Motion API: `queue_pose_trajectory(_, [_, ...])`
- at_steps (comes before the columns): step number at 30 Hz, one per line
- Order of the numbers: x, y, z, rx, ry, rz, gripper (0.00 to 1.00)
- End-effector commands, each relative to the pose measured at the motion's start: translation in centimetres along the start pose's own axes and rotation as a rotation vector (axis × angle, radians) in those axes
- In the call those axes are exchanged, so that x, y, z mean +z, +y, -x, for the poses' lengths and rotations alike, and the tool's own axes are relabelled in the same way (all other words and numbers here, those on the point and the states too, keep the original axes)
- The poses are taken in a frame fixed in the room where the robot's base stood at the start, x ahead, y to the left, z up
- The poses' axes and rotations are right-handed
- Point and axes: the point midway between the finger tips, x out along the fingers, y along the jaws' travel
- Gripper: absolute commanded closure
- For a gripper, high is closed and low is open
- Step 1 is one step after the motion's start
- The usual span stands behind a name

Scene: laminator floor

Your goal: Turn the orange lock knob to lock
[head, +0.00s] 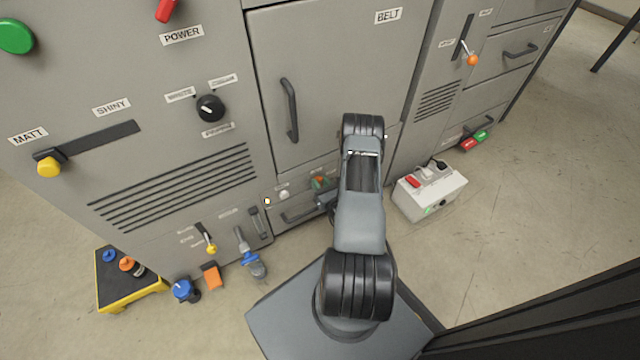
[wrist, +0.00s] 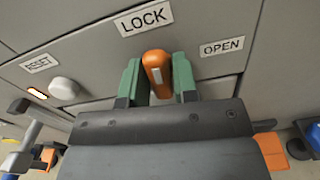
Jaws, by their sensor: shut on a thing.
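The orange lock knob (wrist: 157,72) is in the middle of the wrist view, below the LOCK label (wrist: 143,18) and left of the OPEN label (wrist: 222,46). It is slightly tilted, with a pale mark on its face. My gripper (wrist: 160,80) has its green fingers on either side of the knob, shut on it. My arm hides much of that area.
A white knob (wrist: 64,88) sits left of the lock knob, under the RESET label (wrist: 39,63). In the head view the BELT door (head: 335,75) with its black handle is above. A grey box (head: 430,190) stands on the floor to the right. A yellow-edged platform (head: 130,306) is at left.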

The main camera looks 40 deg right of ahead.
Motion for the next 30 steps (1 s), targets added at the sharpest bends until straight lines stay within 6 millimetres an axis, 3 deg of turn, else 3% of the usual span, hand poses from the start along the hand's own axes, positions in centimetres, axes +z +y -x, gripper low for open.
queue_pose_trajectory(10, [-0.08,0.03,0.06,-0.001,0.003,0.117,0.96])
queue_pose_trajectory(26, [-0.07,0.03,0.07,-0.001,0.003,0.136,0.96])
queue_pose_trajectory(27, [-0.07,0.03,0.07,-0.001,0.003,0.136,0.71])
queue_pose_trajectory(30, [-0.06,0.03,0.06,-0.001,0.002,0.135,0.61])
